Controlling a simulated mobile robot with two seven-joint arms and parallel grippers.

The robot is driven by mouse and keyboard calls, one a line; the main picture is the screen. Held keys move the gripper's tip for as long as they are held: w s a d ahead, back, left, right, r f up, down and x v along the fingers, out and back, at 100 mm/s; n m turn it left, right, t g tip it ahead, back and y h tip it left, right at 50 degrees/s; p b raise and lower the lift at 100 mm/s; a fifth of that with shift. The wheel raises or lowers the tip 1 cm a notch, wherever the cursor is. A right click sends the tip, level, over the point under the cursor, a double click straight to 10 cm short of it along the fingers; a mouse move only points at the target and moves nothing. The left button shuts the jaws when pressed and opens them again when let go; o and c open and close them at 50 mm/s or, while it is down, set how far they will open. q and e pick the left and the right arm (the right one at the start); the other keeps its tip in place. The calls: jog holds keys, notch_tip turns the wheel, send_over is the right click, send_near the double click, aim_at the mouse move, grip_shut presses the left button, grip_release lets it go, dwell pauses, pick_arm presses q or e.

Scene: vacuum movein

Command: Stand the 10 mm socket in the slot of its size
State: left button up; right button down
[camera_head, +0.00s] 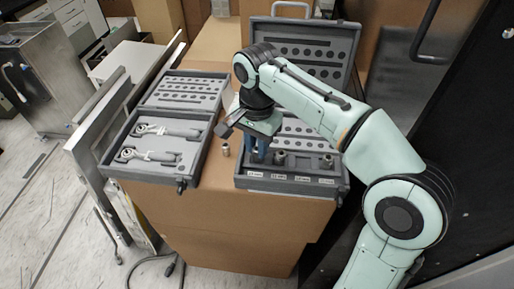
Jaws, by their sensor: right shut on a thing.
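My right gripper (257,156) points down into the left end of the front row of the right-hand grey case (243,182). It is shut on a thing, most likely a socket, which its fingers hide. I cannot tell that thing's size, or whether it is in the slot or above it. Two sockets stand further right in that row, a middle one (281,158) and a right one (326,161). Small white size labels (277,176) line the case's front, too small to read surely. Another loose socket (226,150) stands upright on the cardboard between the cases. My left gripper is out of view.
The left open case (113,150) holds two ratchet wrenches, one behind (165,131) and one in front (148,155). The right case's raised lid (300,48) stands behind my right arm. The cardboard top (211,168) between the cases is narrow.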

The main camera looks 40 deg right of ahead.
aim_at(256, 149)
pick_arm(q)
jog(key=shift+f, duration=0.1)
pick_arm(e)
jog(key=shift+f, duration=0.25)
jog(key=shift+f, duration=0.15)
jog(key=c, duration=1.2)
grip_release()
jog(key=shift+c, duration=0.2)
pick_arm(q)
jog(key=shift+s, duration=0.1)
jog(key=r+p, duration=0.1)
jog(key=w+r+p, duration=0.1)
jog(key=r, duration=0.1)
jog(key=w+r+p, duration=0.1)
jog(key=p, duration=0.1)
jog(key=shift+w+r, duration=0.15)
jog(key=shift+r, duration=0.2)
pick_arm(e)
notch_tip(256, 149, up, 12)
jog(key=shift+r, duration=0.2)
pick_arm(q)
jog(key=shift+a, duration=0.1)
pick_arm(e)
jog(key=shift+a, duration=0.1)
